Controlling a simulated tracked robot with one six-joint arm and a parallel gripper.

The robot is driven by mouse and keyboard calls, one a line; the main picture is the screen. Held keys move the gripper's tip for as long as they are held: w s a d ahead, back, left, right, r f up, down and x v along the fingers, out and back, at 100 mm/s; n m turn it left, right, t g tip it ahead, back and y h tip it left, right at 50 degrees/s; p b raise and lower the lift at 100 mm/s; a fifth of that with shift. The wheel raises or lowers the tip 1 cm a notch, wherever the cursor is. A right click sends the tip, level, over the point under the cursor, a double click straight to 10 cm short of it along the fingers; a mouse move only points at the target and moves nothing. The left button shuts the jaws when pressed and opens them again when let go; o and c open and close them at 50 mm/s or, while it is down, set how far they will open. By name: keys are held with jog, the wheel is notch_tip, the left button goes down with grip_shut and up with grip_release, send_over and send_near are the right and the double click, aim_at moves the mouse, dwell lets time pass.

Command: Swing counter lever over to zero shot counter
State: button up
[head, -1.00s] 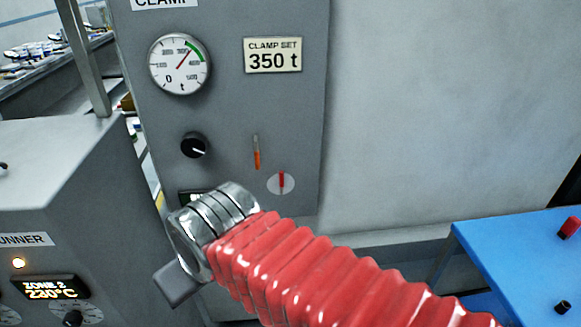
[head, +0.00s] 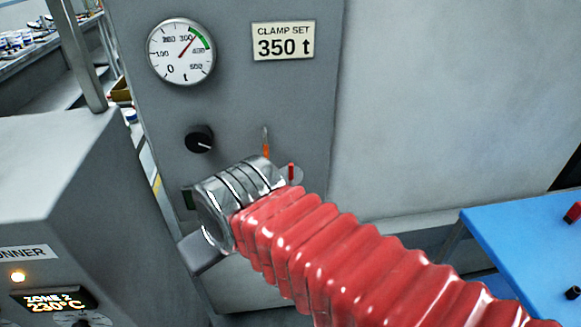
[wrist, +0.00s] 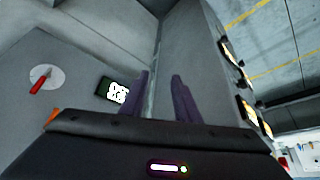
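The counter lever looks like the small red lever (head: 291,170) on a pale round disc of the grey clamp panel; my arm partly covers the disc in the head view. In the wrist view the red lever (wrist: 42,80) stands tilted on its disc, left of the lit counter display (wrist: 117,92). My gripper (wrist: 161,77) has its two dark fingers apart with nothing between them. The fingers point past the display's right side, toward a panel corner, and the red lever lies well to their left. In the head view my arm hides most of the gripper.
An orange-tipped lever (head: 266,145) in a slot and a black knob (head: 199,139) sit above my arm on the panel. A pressure dial (head: 181,52) is higher up. A grey runner cabinet (head: 55,165) stands left, a blue table (head: 525,240) right.

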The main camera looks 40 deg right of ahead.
jog(key=w+d+r+m+h, duration=0.1)
jog(key=w+d+r+m, duration=0.35)
jog(key=d, duration=0.85)
jog(key=g, duration=0.1)
send_near(291, 164)
jog(key=shift+s+a+r+h, duration=0.15)
jog(key=shift+a+r+h, duration=0.05)
jog(key=shift+r, duration=0.4)
jog(key=shift+s+a+r+h, duration=0.15)
jog(key=shift+a+r+h, duration=0.1)
jog(key=shift+r, duration=0.3)
jog(key=shift+f+g, duration=0.1)
jog(key=shift+g, duration=0.2)
jog(key=x, duration=1.3)
jog(key=shift+w+f, duration=0.25)
jog(key=shift+c, duration=0.2)
grip_shut()
